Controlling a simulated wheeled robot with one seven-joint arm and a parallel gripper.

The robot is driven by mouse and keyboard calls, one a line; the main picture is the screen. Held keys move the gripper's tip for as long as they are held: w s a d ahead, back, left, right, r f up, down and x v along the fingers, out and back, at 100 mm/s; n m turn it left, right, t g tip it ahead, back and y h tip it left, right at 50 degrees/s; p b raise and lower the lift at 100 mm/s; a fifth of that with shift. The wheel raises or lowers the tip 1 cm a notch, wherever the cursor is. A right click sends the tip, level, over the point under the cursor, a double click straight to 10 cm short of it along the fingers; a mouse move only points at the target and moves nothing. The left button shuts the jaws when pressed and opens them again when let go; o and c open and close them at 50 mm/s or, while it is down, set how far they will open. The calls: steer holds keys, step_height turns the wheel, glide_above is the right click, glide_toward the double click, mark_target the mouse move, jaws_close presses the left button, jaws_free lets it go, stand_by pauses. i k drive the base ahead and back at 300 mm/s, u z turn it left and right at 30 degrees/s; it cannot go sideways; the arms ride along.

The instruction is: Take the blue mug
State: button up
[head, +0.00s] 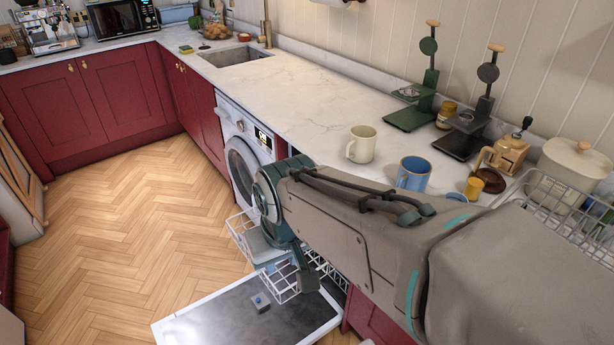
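The blue mug (411,175) stands upright on the white countertop (300,98), near its front edge and just behind my arm. It has an orange-brown inside, and its lower part is partly hidden by my arm. My arm reaches in from the right and bends down in front of the counter. A dark end part, seemingly my gripper (306,276), hangs over the dishwasher rack, apart from the mug. Its fingers are not clear enough to show whether they are open or shut.
A cream mug (361,145) stands left of the blue mug. A small yellow cup (473,188), a coffee grinder (507,153), a dark stand (462,140) and a cream pot (573,164) are to the right. The dishwasher door (230,318) is open below. The counter's left stretch is clear.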

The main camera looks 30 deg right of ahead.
mark_target(414, 171)
steer(key=z, duration=1.55)
